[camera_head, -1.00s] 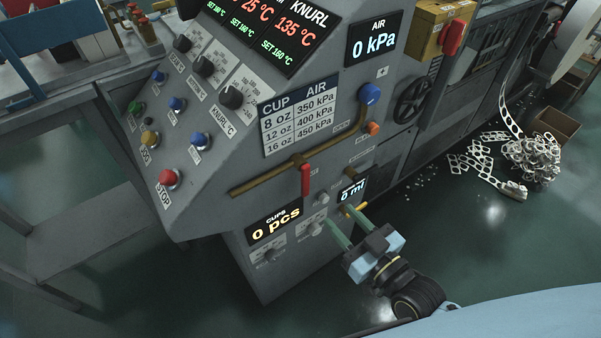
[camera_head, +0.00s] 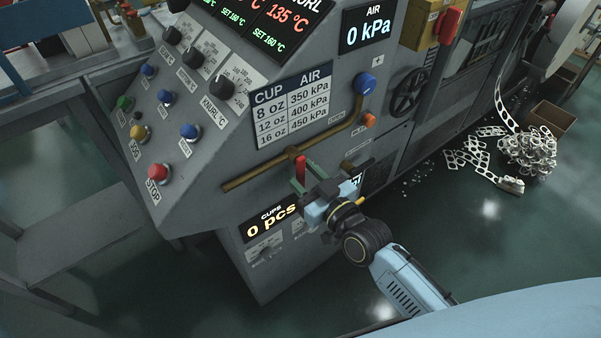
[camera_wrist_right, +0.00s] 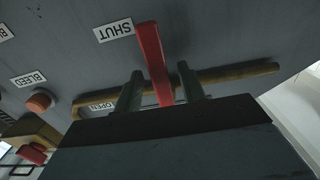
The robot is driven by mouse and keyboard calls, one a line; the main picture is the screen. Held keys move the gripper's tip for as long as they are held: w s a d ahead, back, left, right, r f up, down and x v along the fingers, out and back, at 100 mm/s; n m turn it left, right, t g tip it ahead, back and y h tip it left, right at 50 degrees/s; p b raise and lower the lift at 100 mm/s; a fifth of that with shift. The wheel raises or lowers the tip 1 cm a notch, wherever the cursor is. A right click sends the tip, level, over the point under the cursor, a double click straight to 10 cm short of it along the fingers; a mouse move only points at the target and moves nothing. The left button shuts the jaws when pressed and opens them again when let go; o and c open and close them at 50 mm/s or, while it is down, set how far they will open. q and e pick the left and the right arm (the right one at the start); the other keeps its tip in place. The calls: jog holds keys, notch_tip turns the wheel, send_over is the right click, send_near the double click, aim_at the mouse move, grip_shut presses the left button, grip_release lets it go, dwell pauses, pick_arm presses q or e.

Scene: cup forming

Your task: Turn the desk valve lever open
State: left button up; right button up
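The red valve lever (camera_head: 301,168) hangs down from the brass pipe (camera_head: 258,175) on the machine's front. In the right wrist view the lever (camera_wrist_right: 152,55) runs between the two green fingers of my right gripper (camera_wrist_right: 162,92). The fingers are apart, with a gap visible on each side of the lever. In the head view my right gripper (camera_head: 308,185) is at the lever's lower part, and the gripper body hides its lower end. A SHUT label (camera_wrist_right: 114,30) and an OPEN label (camera_wrist_right: 100,106) show near the lever. My left gripper is not in view.
The blue air knob (camera_head: 366,84) and an orange button (camera_head: 369,120) are right of the lever. The air display (camera_head: 368,27) reads 0 kPa. A red stop button (camera_head: 158,171) is at left.

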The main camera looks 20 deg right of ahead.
jog(key=shift+w+a, duration=0.2)
jog(key=shift+w, duration=0.3)
grip_shut()
